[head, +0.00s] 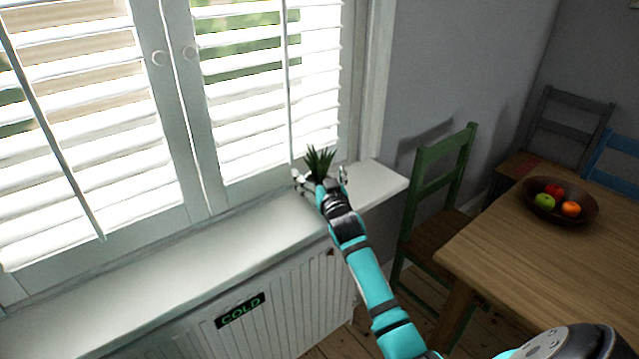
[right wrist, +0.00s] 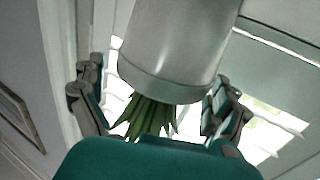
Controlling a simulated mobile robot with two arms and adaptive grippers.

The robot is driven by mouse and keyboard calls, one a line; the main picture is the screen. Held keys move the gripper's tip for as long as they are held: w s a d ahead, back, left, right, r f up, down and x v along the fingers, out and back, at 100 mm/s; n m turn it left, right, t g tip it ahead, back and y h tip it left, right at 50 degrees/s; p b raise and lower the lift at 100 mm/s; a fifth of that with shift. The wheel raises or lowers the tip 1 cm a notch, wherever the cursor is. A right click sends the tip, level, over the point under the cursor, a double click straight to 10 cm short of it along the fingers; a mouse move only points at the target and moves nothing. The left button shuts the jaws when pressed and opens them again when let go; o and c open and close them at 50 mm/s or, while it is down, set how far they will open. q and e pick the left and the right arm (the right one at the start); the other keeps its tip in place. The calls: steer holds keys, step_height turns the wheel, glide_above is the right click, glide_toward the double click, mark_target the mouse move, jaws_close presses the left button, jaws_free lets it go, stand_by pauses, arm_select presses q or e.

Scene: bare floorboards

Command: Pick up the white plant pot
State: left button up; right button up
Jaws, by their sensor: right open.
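The white plant pot (right wrist: 180,50) fills the upper middle of the right wrist view, which shows it upside down with its spiky green leaves (right wrist: 150,115) pointing down. In the head view the leaves (head: 319,160) rise above the windowsill, while the pot is mostly hidden behind my right gripper (head: 320,180). My right gripper is open, with its fingers spread on either side of the pot. In the right wrist view a gap shows at the left finger; contact at the right finger cannot be told. My left gripper is not in view.
The white windowsill (head: 190,265) runs below the shuttered window (head: 110,100) and is otherwise clear. A green chair (head: 435,185) stands right of the sill. The wooden table (head: 540,255) holds a fruit bowl (head: 560,215). A "COLD" sign (head: 240,310) hangs on the panel below the sill.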

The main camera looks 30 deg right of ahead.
steer(key=c, duration=1.8)
steer(key=shift+r, duration=0.1)
steer(key=shift+c, duration=0.8)
steer(key=shift+r, duration=0.1)
